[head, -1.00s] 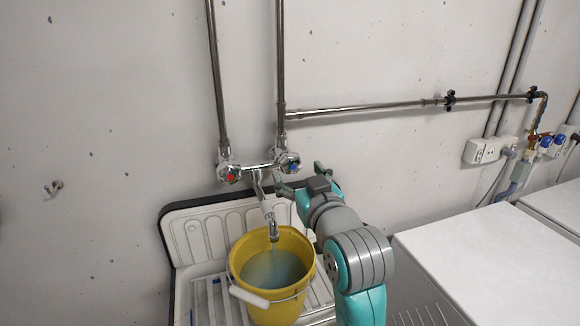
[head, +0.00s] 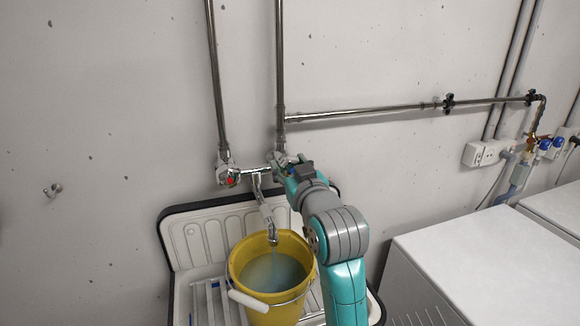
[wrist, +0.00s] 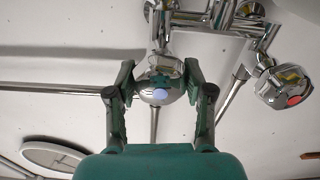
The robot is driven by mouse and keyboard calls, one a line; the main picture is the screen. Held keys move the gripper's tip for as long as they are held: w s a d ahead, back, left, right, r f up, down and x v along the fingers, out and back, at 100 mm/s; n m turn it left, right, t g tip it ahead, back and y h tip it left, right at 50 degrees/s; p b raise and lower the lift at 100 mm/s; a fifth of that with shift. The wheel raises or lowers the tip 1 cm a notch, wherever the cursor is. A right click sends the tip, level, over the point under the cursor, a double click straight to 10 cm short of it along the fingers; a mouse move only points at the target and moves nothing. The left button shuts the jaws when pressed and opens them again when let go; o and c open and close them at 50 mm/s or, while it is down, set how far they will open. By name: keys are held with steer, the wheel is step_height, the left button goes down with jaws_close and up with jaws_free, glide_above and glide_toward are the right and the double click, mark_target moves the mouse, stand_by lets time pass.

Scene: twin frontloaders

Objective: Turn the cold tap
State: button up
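The cold tap knob is chrome with a blue mark (wrist: 160,94) and sits at the right end of the wall mixer. My gripper (wrist: 159,72) has one finger on each side of this knob in the wrist view. Little or no gap shows between fingers and knob, and I cannot tell if they press on it. In the head view my gripper (head: 287,166) hides most of the cold tap. The red-marked hot tap (head: 229,178) is at the left end. Water runs from the spout (head: 266,215).
A yellow bucket (head: 242,285) with water in it stands below the spout, in the white sink (head: 197,237). Steel pipes (head: 281,75) run up and across the wall. A white machine (head: 465,255) stands to the right.

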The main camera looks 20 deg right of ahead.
steer(key=shift+m, duration=2.1)
steer(key=o, duration=1.2)
steer(key=shift+s, duration=3.75)
